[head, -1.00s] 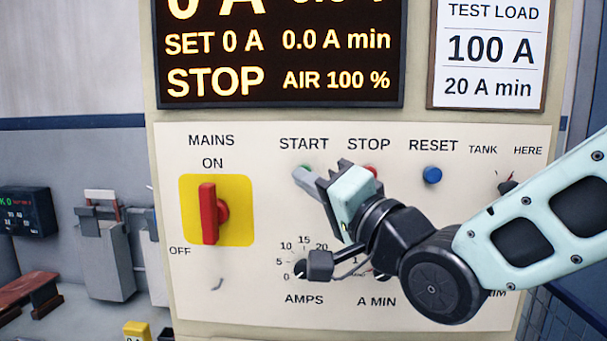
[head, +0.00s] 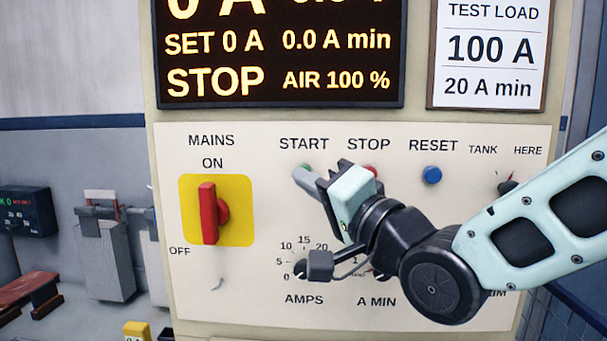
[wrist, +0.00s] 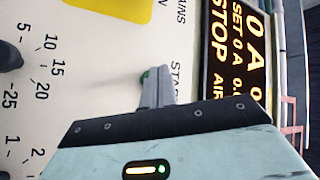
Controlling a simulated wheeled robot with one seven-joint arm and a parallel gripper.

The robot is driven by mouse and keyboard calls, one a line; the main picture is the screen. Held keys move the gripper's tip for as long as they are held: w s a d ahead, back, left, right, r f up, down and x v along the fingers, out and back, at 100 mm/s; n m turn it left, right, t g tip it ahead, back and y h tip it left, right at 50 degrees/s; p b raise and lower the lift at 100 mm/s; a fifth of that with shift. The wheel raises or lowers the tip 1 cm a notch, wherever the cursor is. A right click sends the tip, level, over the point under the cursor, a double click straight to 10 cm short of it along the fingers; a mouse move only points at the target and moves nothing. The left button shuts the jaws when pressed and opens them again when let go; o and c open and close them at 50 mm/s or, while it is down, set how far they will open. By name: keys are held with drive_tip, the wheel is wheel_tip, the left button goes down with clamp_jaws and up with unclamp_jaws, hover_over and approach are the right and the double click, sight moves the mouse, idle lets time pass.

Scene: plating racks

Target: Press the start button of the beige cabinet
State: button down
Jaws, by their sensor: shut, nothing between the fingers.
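The beige cabinet (head: 240,275) fills the middle of the head view. Its green start button (head: 307,167) sits under the START label, mostly hidden behind my fingertips. In the wrist view a sliver of the green button (wrist: 144,76) shows at the fingertips. My gripper (head: 299,174) is shut and empty, its tips at the button. I cannot tell whether they touch or press it. The display (head: 280,55) reads STOP, SET 0 A and 0.0 A min. The wrist view also shows the fingers (wrist: 154,84) side by side, pointing at the panel.
The red mains switch (head: 208,214) on its yellow plate stands upright at ON, left of my gripper. The red stop button (head: 370,170) is partly hidden behind my gripper. The blue reset button (head: 432,175) is farther right. The amps knob (head: 300,268) lies below.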

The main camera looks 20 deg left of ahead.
drive_tip(key=shift+w, duration=0.15)
idle(0.7)
drive_tip(key=shift+w+a, duration=0.1)
drive_tip(key=shift+w, duration=0.2)
drive_tip(key=shift+w+a+b, duration=0.15)
drive_tip(key=shift+w+b, duration=0.2)
drive_tip(key=shift+w, duration=0.1)
idle(0.7)
idle(0.4)
drive_tip(key=shift+s+d+b, duration=0.25)
drive_tip(key=shift+s+b, duration=0.2)
drive_tip(key=shift+s, duration=0.4)
